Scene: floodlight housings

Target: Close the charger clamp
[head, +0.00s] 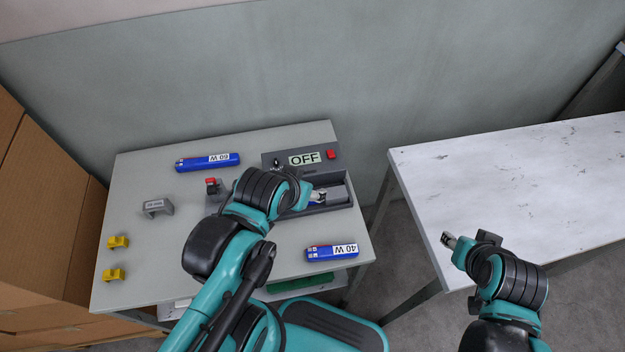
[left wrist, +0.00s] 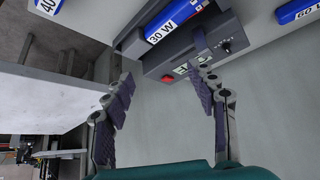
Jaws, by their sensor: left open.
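The grey charger (head: 340,190) stands on the grey table, with an "OFF" display and a red button (head: 331,154). A grey clamp-like part with a red top (head: 212,187) shows at its left, partly hidden by my left arm; I cannot tell whether it is open or closed. In the left wrist view a blue 30 W battery (left wrist: 172,22) lies in the charger's tray. My left gripper (head: 318,197) is over the tray; its fingers are spread and empty in the left wrist view (left wrist: 162,62). My right gripper (head: 449,240) is by the white table; its opening is unclear.
A blue 60 W battery (head: 207,162) and a 40 W one (head: 332,251) lie on the grey table (head: 140,215). A grey bracket (head: 158,207) and two yellow pieces (head: 118,242) are at left. The white table (head: 520,180) at right is clear. Cardboard boxes (head: 40,200) stand left.

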